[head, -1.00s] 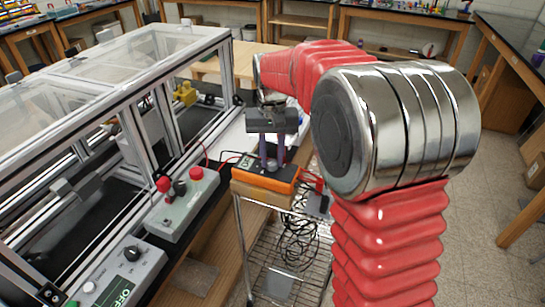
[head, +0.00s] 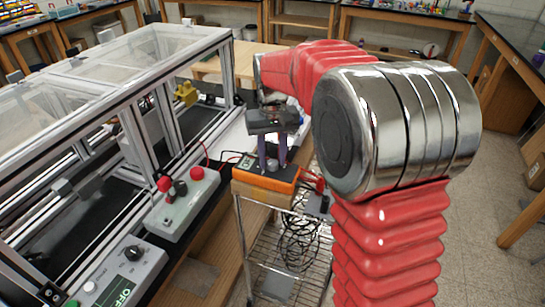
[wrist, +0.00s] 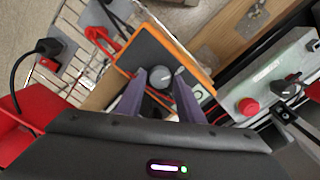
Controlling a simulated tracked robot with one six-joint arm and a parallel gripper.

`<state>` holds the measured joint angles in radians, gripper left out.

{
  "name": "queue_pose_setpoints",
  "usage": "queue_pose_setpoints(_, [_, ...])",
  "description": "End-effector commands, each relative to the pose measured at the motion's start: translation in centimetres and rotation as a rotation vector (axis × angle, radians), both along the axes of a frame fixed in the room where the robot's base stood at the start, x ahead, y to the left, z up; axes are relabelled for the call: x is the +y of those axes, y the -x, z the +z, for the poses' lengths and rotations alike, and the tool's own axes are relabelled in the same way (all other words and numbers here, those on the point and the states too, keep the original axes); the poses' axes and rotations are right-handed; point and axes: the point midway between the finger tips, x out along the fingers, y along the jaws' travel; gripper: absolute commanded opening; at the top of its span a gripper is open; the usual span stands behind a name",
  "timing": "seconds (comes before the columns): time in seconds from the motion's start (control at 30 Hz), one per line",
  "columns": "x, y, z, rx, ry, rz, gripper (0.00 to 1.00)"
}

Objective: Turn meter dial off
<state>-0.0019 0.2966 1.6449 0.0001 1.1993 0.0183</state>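The orange-edged meter (head: 285,186) lies on a wooden block on the wire cart in the head view. It also shows in the wrist view (wrist: 151,46) with a dark face. Its round grey dial (wrist: 160,78) sits between my two purple fingertips. My gripper (head: 273,164) points down over the meter; it also shows in the wrist view (wrist: 161,76). The fingers stand apart, one on each side of the dial, with little gap. I cannot tell whether they touch it. The dial's pointer setting is too small to read.
Red leads (head: 312,180) and a black cable coil (head: 298,243) hang by the wire cart. A control box (head: 183,205) with red buttons stands left of the meter. A framed clear enclosure (head: 100,65) fills the left. Floor is open at right.

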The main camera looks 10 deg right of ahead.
Motion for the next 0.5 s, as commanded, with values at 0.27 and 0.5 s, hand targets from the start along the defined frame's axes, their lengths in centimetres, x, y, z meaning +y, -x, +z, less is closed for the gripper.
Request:
queue_pose_setpoints(0.27, [-0.01,0.01,-0.03,0.001,0.0,-0.001,0.45])
queue_pose_setpoints(0.5, [-0.01,-0.02,0.4,0.0,0.0,-0.001,0.45])
